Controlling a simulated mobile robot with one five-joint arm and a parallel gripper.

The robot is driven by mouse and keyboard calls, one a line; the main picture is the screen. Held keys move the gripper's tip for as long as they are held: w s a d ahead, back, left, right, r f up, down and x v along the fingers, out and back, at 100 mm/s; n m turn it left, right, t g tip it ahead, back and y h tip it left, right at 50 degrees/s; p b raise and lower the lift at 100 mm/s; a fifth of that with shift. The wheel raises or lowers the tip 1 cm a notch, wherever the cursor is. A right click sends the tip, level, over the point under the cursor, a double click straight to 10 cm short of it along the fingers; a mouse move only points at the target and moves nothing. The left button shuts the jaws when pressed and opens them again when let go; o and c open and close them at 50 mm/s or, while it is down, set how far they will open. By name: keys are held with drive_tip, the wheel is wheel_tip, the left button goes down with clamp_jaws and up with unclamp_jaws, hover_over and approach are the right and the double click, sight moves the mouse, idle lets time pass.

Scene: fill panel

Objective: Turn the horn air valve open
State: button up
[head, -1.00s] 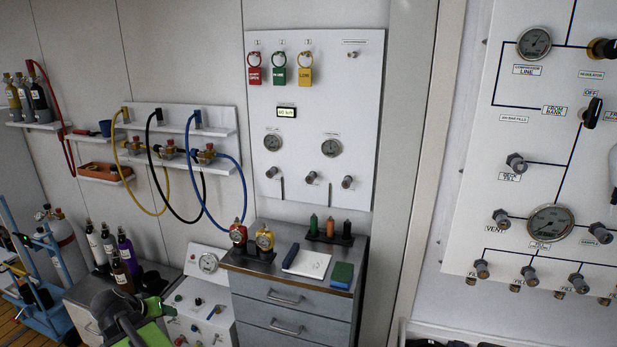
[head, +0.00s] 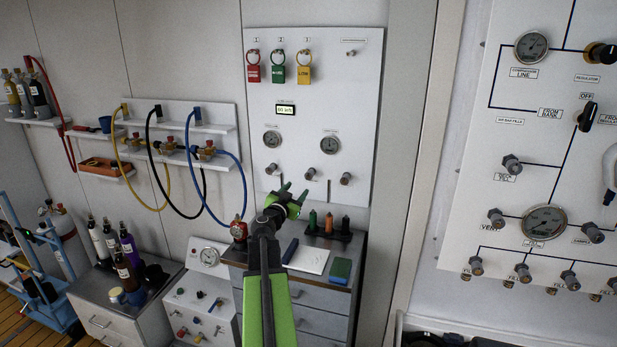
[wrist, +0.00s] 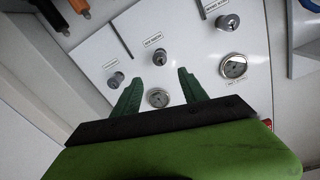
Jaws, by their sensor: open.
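The white wall panel (head: 360,100) carries three grey knobs in a row: left knob (head: 271,170), middle knob (head: 310,174) and right knob (head: 346,179). My gripper (head: 292,191) is open and empty, in front of the panel's lower edge. In the wrist view, which shows the panel upside down, the two green fingers (wrist: 160,75) point at the panel. The middle knob (wrist: 160,57) shows just beyond and between the fingertips, apart from them. The right knob (wrist: 115,79) is left of the fingers.
Two gauges (head: 272,139) (head: 330,144) sit above the knobs. Thin dark upright bars (head: 328,190) stand between the knobs. Hoses (head: 240,185) hang at left.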

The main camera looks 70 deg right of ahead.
sight(308, 176)
drive_tip(key=d, duration=1.2)
drive_tip(key=shift+d, duration=0.35)
clamp_jaws()
drive_tip(key=shift+w+d, duration=0.1)
drive_tip(key=shift+d, duration=0.3)
drive_tip(key=shift+a, duration=0.35)
